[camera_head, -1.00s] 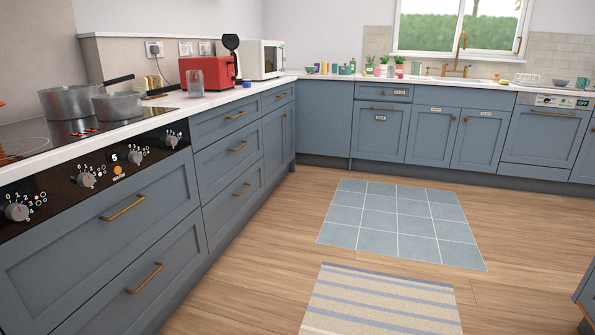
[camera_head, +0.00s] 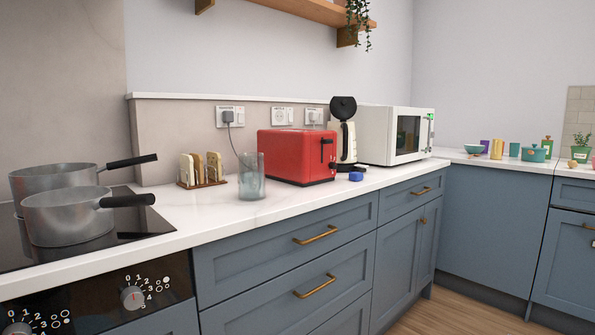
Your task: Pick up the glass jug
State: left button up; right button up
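A clear, slightly blue glass vessel (camera_head: 251,177), which looks like the glass jug, stands upright on the white worktop. It is just left of the red toaster (camera_head: 297,156) and right of a toast rack (camera_head: 202,170). A cable hangs down behind it. I cannot make out a handle or spout on it. Neither of my grippers shows in the head view.
Two metal pans (camera_head: 68,215) sit on the hob at the left, their black handles pointing right. A white microwave (camera_head: 396,135), a coffee maker (camera_head: 344,131) and a small blue object (camera_head: 356,176) stand right of the toaster. The worktop (camera_head: 225,215) in front of the vessel is clear.

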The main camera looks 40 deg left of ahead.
aim_at(251, 172)
jog(key=i, duration=0.75)
jog(key=i+u, duration=0.15)
jog(key=i, duration=0.6)
jog(key=i+l, duration=0.2)
jog(key=i, duration=0.55)
jog(key=j+u, duration=0.05)
